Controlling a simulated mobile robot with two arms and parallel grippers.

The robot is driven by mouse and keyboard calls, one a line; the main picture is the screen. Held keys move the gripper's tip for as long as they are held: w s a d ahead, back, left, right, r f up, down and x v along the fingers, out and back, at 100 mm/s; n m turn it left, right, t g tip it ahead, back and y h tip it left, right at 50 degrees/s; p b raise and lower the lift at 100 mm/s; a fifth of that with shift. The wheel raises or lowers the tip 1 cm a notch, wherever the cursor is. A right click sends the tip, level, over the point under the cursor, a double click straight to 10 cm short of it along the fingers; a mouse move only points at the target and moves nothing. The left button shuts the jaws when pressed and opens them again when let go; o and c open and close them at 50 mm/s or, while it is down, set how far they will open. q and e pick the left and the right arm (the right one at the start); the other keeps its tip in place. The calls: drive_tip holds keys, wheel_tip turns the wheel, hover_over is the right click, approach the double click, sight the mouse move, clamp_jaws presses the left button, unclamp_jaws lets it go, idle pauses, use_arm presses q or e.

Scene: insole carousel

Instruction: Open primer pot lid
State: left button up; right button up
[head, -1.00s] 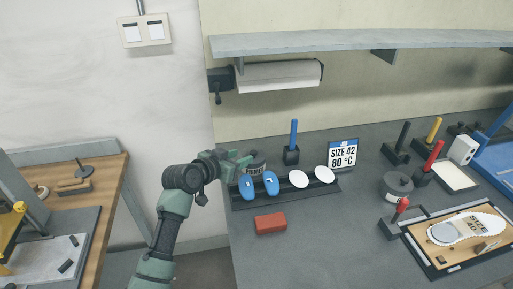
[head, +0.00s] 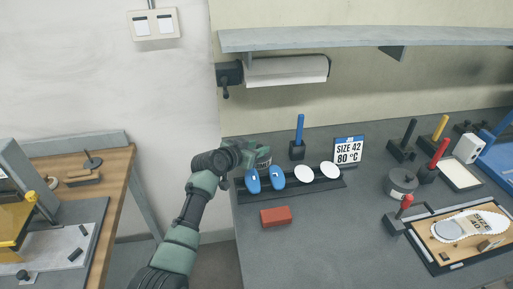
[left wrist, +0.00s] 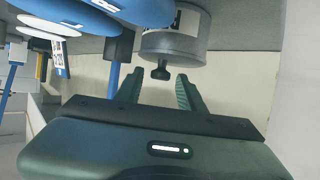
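A round grey pot (head: 264,162) with a pale label stands at the back left of the bench, partly hidden behind my left gripper in the head view. In the left wrist view the pot (left wrist: 173,42) appears upside down, its dark lid knob (left wrist: 161,73) pointing down the picture. The lid is on. My left gripper (head: 262,149) is at the pot's top. Nothing is held. My right gripper is not in view.
Blue pads (head: 264,180) and white discs (head: 318,172) lie on a dark rack close in front of the pot. A blue-handled tool (head: 299,137) stands to its right. A red block (head: 275,216) lies nearer. Another grey pot (head: 402,181) stands right. The bench's front middle is clear.

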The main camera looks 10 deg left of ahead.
use_arm(q)
clamp_jaws()
idle(1.2)
